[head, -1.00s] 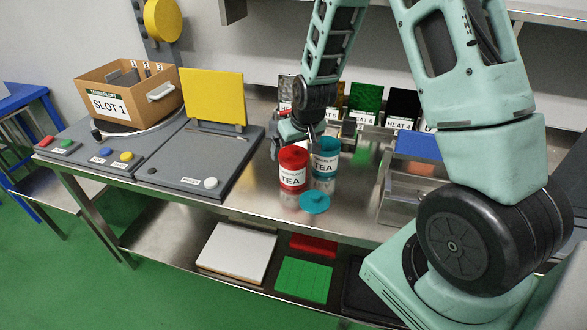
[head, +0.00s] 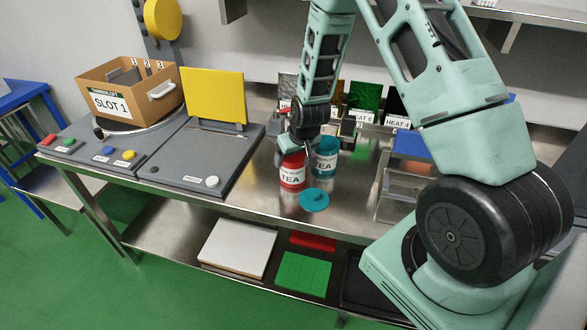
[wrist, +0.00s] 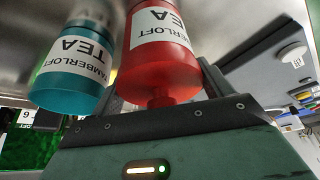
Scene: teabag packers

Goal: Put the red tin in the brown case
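The red tin (head: 291,178), labelled TEA, stands upright on the steel table. My gripper (head: 295,152) is at its top, pointing down. In the wrist view the red tin (wrist: 160,55) has its lid knob toward the gripper, and the fingers (wrist: 163,85) are spread on either side of its top. A firm grip does not show. The brown case (head: 151,105), marked SLOT 1, stands at the far left with its top open and dividers inside.
A teal tin (head: 326,160) stands close beside the red tin. A teal lid (head: 314,200) lies in front. A grey panel (head: 190,165) with an upright yellow plate (head: 213,96) lies between the tins and the case. Several boxes stand behind.

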